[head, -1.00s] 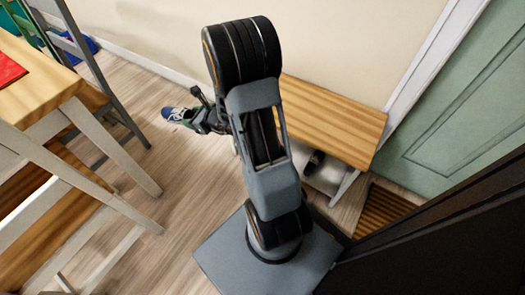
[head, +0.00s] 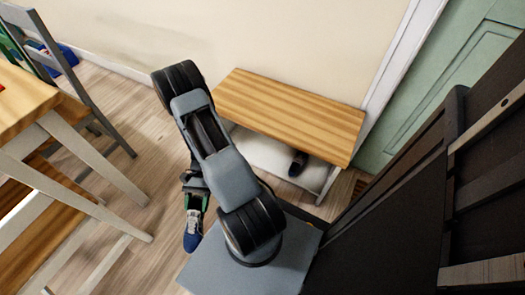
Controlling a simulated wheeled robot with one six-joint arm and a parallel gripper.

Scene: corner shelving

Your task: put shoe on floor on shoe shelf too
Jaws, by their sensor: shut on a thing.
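My gripper (head: 195,190) is shut on a blue, grey and green shoe (head: 193,228). The shoe hangs toe down, close to the left side of my base. The fingertips are partly hidden by the arm and the shoe. The shoe shelf (head: 290,112) is a low bench with a striped wooden top and a white lower level (head: 262,155), standing against the wall to the right of my gripper. A dark shoe (head: 298,163) rests on the lower level near its right end. My arm hides the left part of that level.
A wooden table (head: 25,100) and grey chairs (head: 75,90) stand on the left. A dark slatted piece of furniture (head: 430,200) is close on the right. A green door (head: 450,90) is behind it. Wooden floor between table and shelf is clear.

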